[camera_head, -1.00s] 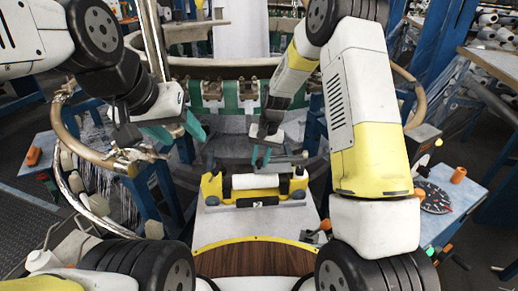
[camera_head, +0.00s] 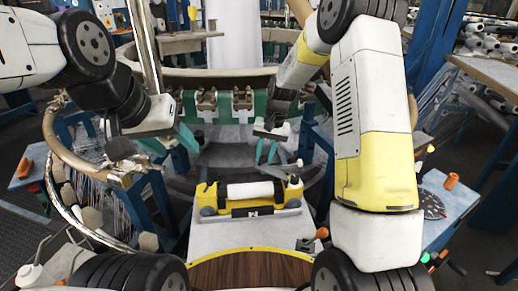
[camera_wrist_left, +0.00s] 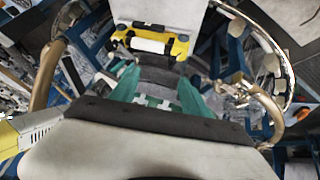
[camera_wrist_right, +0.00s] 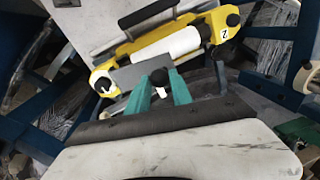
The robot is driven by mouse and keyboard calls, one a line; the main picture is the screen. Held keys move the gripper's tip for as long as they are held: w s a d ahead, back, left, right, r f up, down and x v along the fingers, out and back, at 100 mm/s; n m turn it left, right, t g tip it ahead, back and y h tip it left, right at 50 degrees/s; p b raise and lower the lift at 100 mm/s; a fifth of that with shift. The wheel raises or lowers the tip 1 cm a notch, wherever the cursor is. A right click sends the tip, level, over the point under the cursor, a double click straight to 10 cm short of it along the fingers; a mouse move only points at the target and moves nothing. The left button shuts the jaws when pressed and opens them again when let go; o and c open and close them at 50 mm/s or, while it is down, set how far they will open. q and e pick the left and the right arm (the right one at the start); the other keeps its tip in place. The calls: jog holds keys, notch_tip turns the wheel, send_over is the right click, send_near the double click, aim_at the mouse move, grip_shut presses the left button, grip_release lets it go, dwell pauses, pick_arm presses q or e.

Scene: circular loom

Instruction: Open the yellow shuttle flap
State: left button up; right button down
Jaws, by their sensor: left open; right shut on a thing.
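The yellow shuttle (camera_head: 210,195) lies on a pale support plate, with a white roll (camera_head: 250,191) along its middle. In the right wrist view the shuttle (camera_wrist_right: 130,48) crosses the picture on a slant. A grey flat piece (camera_wrist_right: 128,76), which looks like the flap, lies along its near side. My right gripper (camera_head: 266,151) is behind and above the shuttle. In its wrist view its teal fingers close on a small dark knob (camera_wrist_right: 160,77) by the grey piece. How far the flap stands open cannot be told. My left gripper (camera_head: 170,145) is open and empty, left of and behind the shuttle.
The loom's curved rail (camera_head: 85,165) runs close to my left gripper. Green loom parts (camera_head: 228,103) stand behind both grippers. The pale support plate (camera_head: 215,238) is bare in front of the shuttle. A blue table (camera_head: 450,205) stands at the right.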

dwell(0.5)
pick_arm(q)
jog(key=shift+w, duration=0.15)
jog(key=c, duration=0.6)
jog(key=shift+w+d+n, duration=0.15)
jog(key=shift+w+n, duration=0.15)
jog(key=shift+w, duration=0.1)
jog(key=c, duration=0.4)
jog(key=w+n+g, duration=0.1)
jog(key=w, duration=0.1)
jog(key=w+d+n+g+h, duration=0.1)
jog(key=w, duration=0.1)
jog(key=w+n, duration=0.2)
jog(key=shift+w+d+f+g, duration=0.15)
jog(key=shift+w+f+g, duration=0.05)
jog(key=shift+w+g, duration=0.2)
grip_shut()
jog(key=w+d+f+n+g+h, duration=0.1)
jog(key=w+f+n+g+h, duration=0.15)
jog(key=w+n, duration=0.4)
jog(key=n+g+h, duration=0.2)
jog(key=n+h, duration=0.2)
jog(key=n, duration=0.2)
send_near(259, 164)
jog(key=shift+n, duration=0.25)
jog(key=x, duration=0.4)
jog(key=shift+d+f, duration=0.1)
jog(key=shift+d, duration=0.75)
